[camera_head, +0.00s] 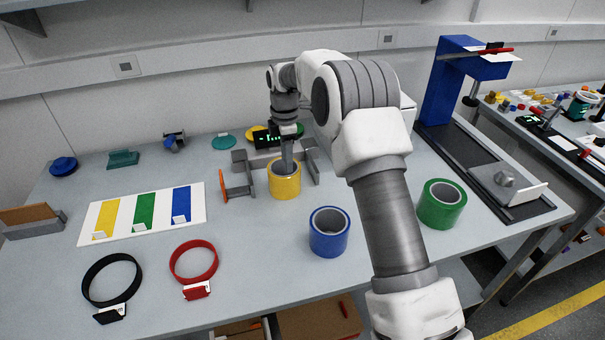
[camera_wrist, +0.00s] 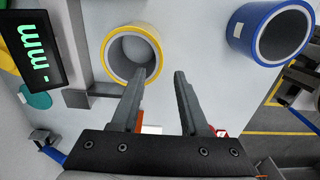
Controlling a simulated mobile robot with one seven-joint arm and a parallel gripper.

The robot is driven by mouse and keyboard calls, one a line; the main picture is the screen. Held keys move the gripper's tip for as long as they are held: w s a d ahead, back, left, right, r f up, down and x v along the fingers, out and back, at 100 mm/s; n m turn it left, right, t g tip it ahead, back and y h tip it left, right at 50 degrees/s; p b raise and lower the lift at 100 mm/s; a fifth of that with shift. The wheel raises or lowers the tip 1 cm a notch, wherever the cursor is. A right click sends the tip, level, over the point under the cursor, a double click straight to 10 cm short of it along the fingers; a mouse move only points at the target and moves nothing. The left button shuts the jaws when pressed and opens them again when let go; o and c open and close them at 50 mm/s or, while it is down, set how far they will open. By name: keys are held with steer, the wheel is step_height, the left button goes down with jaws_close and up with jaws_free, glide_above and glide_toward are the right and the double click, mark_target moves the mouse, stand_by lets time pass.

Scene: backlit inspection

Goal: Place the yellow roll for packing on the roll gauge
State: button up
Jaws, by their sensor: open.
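The yellow roll (camera_head: 285,182) stands upright with its hole facing up, at the open front of the grey-walled roll gauge (camera_head: 240,163). I cannot tell whether it touches the gauge's walls. The gauge's black display (camera_head: 264,139) is behind it and reads "mm" in the wrist view (camera_wrist: 34,48). My gripper (camera_wrist: 162,76) is open above the yellow roll (camera_wrist: 112,62). One finger overlaps the roll's hole in the wrist view and the other is outside its rim, with a stretch of the roll's wall between them. In the head view the finger (camera_head: 287,160) hides part of the roll's back.
A blue roll (camera_head: 329,232) stands in front and a green roll (camera_head: 441,205) stands to the right, beyond my arm. An orange-tipped grey part (camera_head: 224,186) is left of the roll. A colour-striped board (camera_head: 130,228) and black and red rings lie farther left.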

steer(key=s+d+r+m+t, duration=0.1)
steer(key=s+d+r+m, duration=0.35)
steer(key=s+r, duration=0.45)
steer(key=s+d+r+m+t, duration=0.25)
steer(key=s+r+m, duration=0.25)
steer(key=s+r, duration=0.45)
steer(key=s+d+m+t, duration=0.1)
steer(key=s+m, duration=0.4)
steer(key=s, duration=0.5)
steer(key=s+d+m+t, duration=0.1)
steer(key=s+d+m, duration=0.3)
steer(key=s, duration=0.5)
steer(key=shift+s+d+r+m, duration=0.2)
steer(key=shift+s+d+m, duration=0.15)
steer(key=shift+m, duration=0.5)
